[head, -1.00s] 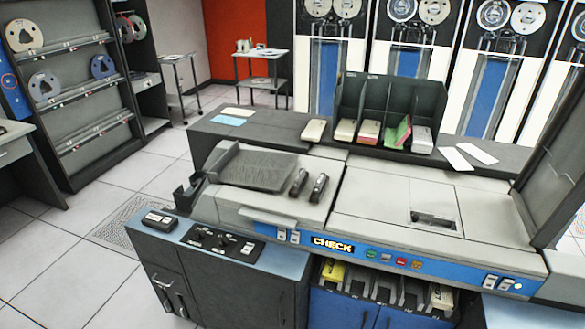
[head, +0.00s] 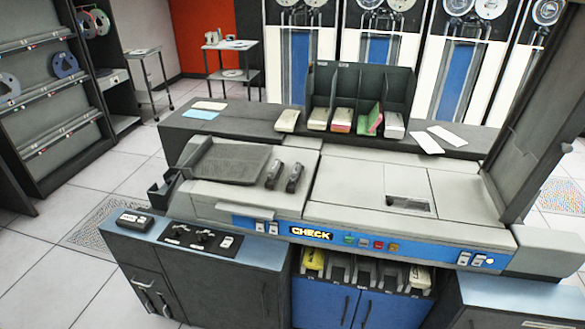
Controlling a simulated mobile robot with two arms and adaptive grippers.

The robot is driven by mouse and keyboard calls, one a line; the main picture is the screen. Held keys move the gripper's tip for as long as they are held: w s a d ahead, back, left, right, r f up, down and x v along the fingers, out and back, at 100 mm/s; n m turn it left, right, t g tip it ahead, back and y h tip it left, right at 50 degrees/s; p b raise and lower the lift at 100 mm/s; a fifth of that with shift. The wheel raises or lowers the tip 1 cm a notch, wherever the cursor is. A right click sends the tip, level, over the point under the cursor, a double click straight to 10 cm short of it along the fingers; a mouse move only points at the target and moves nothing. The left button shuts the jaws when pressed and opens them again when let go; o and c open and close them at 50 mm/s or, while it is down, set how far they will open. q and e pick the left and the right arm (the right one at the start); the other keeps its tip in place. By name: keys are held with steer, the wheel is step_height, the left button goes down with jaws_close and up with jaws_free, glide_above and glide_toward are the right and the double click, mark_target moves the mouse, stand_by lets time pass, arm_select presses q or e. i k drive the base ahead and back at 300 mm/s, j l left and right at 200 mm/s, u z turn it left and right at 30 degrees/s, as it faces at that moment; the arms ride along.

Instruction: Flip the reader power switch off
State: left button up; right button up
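The card reader (head: 340,205) is a grey-topped machine with a blue front strip and a lit CHECK sign (head: 311,233). White rocker switches (head: 266,227) sit left of the sign, and another white pair (head: 471,259) sits at the strip's right end. A black control panel (head: 202,239) on the left cabinet top carries dark knobs and a small white switch (head: 227,242). The labels are too small to read, so I cannot tell which one is the reader power switch or its position. Neither gripper is in view.
Small coloured buttons (head: 371,243) line the strip. A black box with white buttons (head: 134,221) sits at the left cabinet corner. A raised dark lid (head: 540,125) stands at the right. A dark card rack (head: 358,95) stands behind. The floor at left is clear.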

mark_target(478, 258)
steer(key=z, duration=1.45)
